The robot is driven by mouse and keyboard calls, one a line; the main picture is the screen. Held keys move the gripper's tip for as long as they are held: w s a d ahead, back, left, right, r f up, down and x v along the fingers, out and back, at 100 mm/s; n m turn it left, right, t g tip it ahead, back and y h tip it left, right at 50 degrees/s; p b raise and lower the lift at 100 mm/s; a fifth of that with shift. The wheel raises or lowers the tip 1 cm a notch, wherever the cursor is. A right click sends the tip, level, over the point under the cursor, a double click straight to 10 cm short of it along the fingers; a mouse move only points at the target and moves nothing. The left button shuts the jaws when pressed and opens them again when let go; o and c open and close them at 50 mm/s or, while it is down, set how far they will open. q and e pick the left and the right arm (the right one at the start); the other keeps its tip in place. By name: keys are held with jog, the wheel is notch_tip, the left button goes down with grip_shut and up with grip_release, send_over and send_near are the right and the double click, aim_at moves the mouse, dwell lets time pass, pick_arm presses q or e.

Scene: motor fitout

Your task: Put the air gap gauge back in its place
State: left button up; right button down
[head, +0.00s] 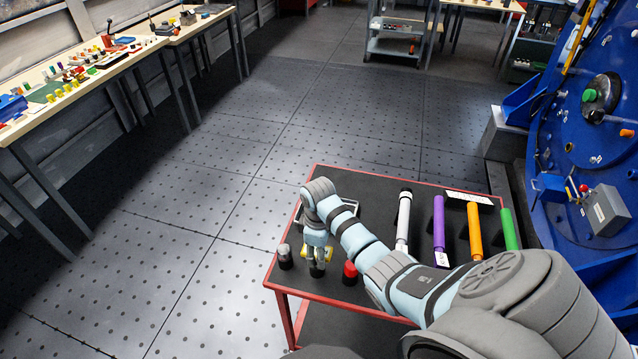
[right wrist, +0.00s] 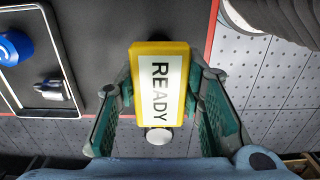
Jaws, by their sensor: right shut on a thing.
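My right gripper (head: 316,254) is over the near left part of a red-edged black table (head: 372,185). In the right wrist view its green-padded fingers (right wrist: 160,85) are shut on a yellow block (right wrist: 136,50) with a white label reading READY. A white round knob (right wrist: 158,136) shows at the near end of the block. The block also shows as a bit of yellow at the fingertips in the head view. I cannot tell from its look whether it is the air gap gauge. No other thing is clearly recognisable as that gauge. My left gripper is not in view.
White (head: 403,218), purple (head: 439,222), orange (head: 475,230) and green (head: 509,229) rods lie on the right of the table. A grey-topped dark cylinder (head: 285,257) and a red-topped one (head: 349,270) stand near the gripper. A light-rimmed tray (right wrist: 75,60) lies beside it.

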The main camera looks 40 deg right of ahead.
jog(key=shift+f+b, duration=0.4)
jog(key=shift+f, duration=0.4)
jog(key=c, duration=1)
grip_release()
notch_tip(320, 180, up, 8)
jog(key=shift+f, duration=0.2)
jog(key=shift+f, duration=0.1)
